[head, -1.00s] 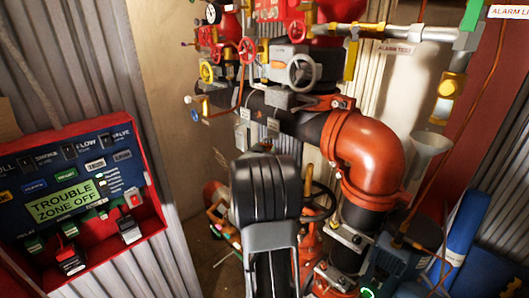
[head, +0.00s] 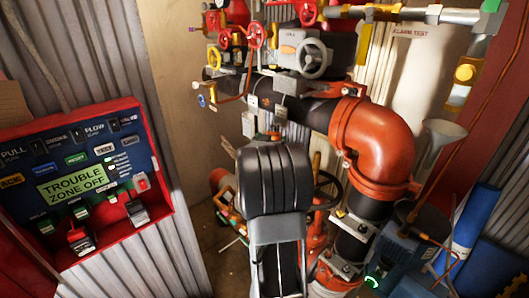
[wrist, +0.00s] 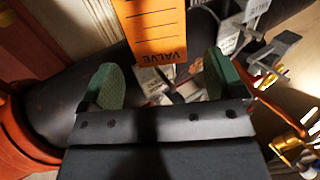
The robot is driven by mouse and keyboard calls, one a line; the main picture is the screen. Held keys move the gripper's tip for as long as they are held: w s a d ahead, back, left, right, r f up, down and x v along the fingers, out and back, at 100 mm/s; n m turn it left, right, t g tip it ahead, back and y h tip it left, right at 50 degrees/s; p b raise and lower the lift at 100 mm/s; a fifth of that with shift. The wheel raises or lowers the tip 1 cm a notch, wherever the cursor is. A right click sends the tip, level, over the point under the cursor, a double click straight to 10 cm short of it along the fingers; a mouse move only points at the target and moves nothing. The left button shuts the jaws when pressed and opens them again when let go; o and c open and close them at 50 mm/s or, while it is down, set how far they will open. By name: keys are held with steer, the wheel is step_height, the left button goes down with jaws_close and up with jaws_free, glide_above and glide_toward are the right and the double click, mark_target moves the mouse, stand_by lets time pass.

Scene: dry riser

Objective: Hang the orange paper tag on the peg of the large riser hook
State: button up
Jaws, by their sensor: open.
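The orange paper tag (wrist: 157,30) shows at the top of the wrist view, with black lines and the word VALVE upside down. Its upper part is cut off by the frame edge. My gripper (wrist: 162,79) is open, its two green-padded fingers apart. The tag's lower edge is just beyond the gap between the fingertips, and nothing is clamped. In the head view my arm hides the gripper, and I cannot pick out the tag. I cannot clearly identify the large riser hook or its peg in either view.
A black pipe with an orange elbow (head: 375,140) stands to the right of my arm. Valves and a grey handwheel (head: 313,59) are above. A red alarm panel (head: 80,180) is on the left. Grey and brass fittings (wrist: 287,140) lie right of the gripper.

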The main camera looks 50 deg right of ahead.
steer(key=b+v, duration=0.2)
steer(key=v, duration=1)
steer(key=shift+a, duration=0.1)
steer(key=w+a+f+n+t+y, duration=0.1)
steer(key=w+a+f+n+y, duration=0.15)
steer(key=a+f+y, duration=0.35)
steer(key=w+a+f+n+t+y, duration=0.1)
steer(key=a+f+n+y, duration=0.2)
steer(key=a+y, duration=0.45)
steer(key=s+a+r+n+g+y, duration=0.1)
steer(key=s+a+n+g, duration=0.4)
steer(key=s+a, duration=0.8)
steer(key=a+n+y, duration=0.1)
steer(key=a+n, duration=0.1)
steer(key=shift+a+y, duration=0.35)
steer(key=shift+a, duration=0.05)
